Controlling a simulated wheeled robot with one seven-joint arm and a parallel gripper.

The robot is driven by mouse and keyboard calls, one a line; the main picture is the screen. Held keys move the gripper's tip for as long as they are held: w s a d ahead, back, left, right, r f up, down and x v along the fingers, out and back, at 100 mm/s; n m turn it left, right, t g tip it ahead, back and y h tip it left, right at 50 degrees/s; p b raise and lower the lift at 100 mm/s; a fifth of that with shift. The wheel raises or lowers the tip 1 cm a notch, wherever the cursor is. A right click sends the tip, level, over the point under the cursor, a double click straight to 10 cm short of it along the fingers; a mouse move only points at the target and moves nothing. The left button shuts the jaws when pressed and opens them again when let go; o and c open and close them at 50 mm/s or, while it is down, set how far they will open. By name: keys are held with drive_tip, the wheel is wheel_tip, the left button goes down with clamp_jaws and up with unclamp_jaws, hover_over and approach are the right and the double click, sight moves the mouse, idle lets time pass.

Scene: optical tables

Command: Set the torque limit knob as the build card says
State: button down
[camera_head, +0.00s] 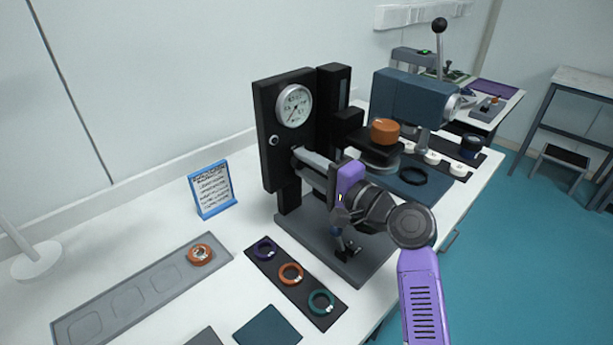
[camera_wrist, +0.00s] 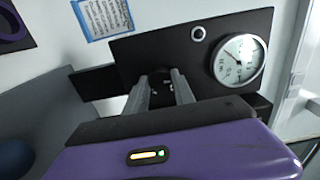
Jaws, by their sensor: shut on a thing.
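The build card (camera_head: 212,190) stands in a blue frame on the table, left of a black upright device (camera_head: 270,150); its text is too small to read. It also shows in the wrist view (camera_wrist: 103,15). My gripper (camera_head: 299,155) reaches the front of the device below a round white gauge (camera_head: 294,106). In the wrist view my gripper's fingers (camera_wrist: 161,80) are shut on a dark round knob (camera_wrist: 161,77), seemingly the torque limit knob, mostly hidden between the fingertips. Its setting marks cannot be seen. The gauge (camera_wrist: 239,58) is at the right there.
A dark mat with coloured rings (camera_head: 291,273) and a grey tray (camera_head: 130,301) lie in front. A blue-grey machine (camera_head: 410,97) with an orange cap (camera_head: 384,131) stands close on the right.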

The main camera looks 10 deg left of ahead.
drive_tip(key=shift+f+n+b, duration=0.15)
drive_tip(key=shift+n+b, duration=0.65)
drive_tip(key=shift+n, duration=0.2)
drive_tip(key=c, duration=1.1)
unclamp_jaws()
drive_tip(key=shift+o, duration=0.2)
drive_tip(key=v, duration=0.7)
drive_tip(key=shift+s+d, duration=0.3)
drive_tip(key=shift+d, duration=0.1)
